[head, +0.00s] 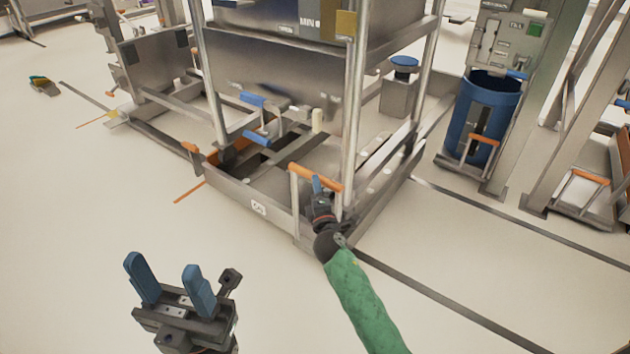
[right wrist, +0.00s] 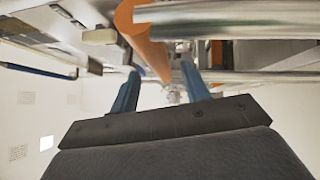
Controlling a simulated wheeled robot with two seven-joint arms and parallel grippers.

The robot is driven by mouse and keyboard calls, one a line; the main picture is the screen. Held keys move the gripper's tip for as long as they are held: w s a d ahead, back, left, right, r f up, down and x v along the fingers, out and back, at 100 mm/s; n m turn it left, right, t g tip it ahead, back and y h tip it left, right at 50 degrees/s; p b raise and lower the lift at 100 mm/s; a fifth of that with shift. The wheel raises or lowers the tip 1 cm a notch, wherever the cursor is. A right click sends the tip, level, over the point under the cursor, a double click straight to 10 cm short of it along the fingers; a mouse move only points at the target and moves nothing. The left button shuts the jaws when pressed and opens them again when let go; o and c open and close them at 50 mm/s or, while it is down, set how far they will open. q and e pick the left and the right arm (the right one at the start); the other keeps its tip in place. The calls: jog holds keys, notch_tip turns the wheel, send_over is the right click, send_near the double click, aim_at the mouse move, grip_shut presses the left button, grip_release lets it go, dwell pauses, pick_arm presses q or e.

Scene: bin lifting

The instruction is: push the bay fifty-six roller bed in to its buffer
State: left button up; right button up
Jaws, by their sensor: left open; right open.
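The roller bed is a low grey metal frame (head: 228,190) with a small plate whose number I cannot read. An orange bar handle (head: 316,177) stands at its near right corner. My right gripper (head: 317,185) is at this handle; its fingers are partly hidden in the head view. In the right wrist view the right gripper (right wrist: 160,72) has its blue fingers apart, with the orange handle (right wrist: 150,48) at the fingertips. I cannot tell whether they touch. My left gripper (head: 170,272) is open and empty above the floor at lower left.
A grey metal bin (head: 270,85) sits above the bed between upright posts (head: 355,100). Blue levers (head: 252,100) show beneath it. A blue drum (head: 487,105) stands at the right beside a control post (head: 505,50). The near floor is clear, with dark floor strips.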

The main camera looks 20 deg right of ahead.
jog(key=shift+w+d+r+b, duration=0.15)
jog(key=shift+w+b, duration=0.05)
jog(key=shift+w, duration=0.95)
jog(key=shift+w+d+r+b, duration=0.15)
jog(key=shift+w+b, duration=0.05)
jog(key=shift+w, duration=0.95)
grip_shut()
